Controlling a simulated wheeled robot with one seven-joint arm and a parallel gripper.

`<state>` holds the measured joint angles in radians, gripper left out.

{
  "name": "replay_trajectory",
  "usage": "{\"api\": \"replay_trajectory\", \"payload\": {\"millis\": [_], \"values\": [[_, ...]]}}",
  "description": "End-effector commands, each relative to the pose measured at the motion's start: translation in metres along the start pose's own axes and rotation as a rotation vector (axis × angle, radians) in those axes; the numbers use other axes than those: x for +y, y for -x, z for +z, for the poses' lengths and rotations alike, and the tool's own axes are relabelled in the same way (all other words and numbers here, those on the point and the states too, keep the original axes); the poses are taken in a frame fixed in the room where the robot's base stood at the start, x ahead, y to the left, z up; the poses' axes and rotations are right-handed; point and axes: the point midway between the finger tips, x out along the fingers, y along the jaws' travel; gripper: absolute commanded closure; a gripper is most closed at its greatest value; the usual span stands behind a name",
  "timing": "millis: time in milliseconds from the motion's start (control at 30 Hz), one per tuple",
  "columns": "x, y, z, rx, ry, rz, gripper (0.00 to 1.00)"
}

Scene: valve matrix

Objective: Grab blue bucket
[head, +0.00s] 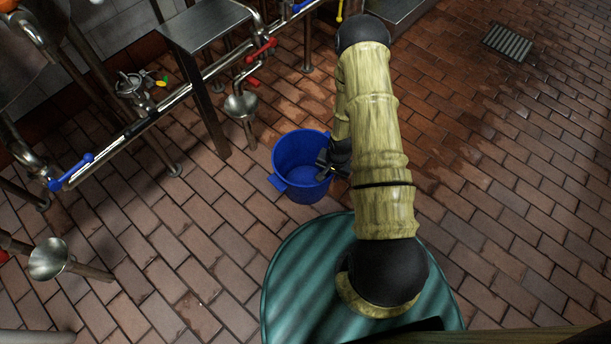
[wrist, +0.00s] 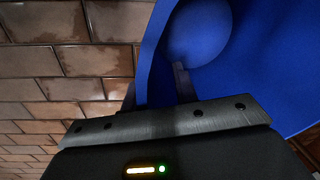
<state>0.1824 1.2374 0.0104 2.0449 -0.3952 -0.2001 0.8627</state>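The blue bucket (head: 297,174) stands upright on the brick floor, just left of my arm in the head view, with a tab on its lower left rim. My gripper (head: 325,164) is at the bucket's right rim. In the wrist view the bucket (wrist: 230,70) fills the upper right. My gripper's (wrist: 157,88) fingers are spread astride the bucket's wall, one outside and one inside. A gap shows between the wall and the inner finger. The fingertips' contact with the wall cannot be made out.
Steel pipework with a blue-handled valve (head: 72,171) and a red-handled valve (head: 261,49) runs along the upper left. A steel funnel (head: 241,106) stands close above the bucket. Another funnel (head: 48,259) is at lower left. The floor on the right is clear up to a drain grate (head: 507,41).

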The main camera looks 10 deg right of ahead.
Motion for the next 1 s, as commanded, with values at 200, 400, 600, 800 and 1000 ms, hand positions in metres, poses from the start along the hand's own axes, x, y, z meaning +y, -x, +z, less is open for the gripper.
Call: {"api": "replay_trajectory", "payload": {"millis": [200, 400, 600, 800, 1000], "values": [[-0.0001, -0.0037, -0.0002, 0.000, 0.000, 0.000, 0.71], [0.0000, -0.0036, -0.0001, 0.000, 0.000, 0.000, 0.71], [0.0000, -0.0036, 0.0000, 0.000, 0.000, 0.000, 0.73], [-0.0001, -0.0036, 0.0000, 0.000, 0.000, 0.000, 1.00], [-0.0001, -0.0036, 0.0000, 0.000, 0.000, 0.000, 1.00]]}}
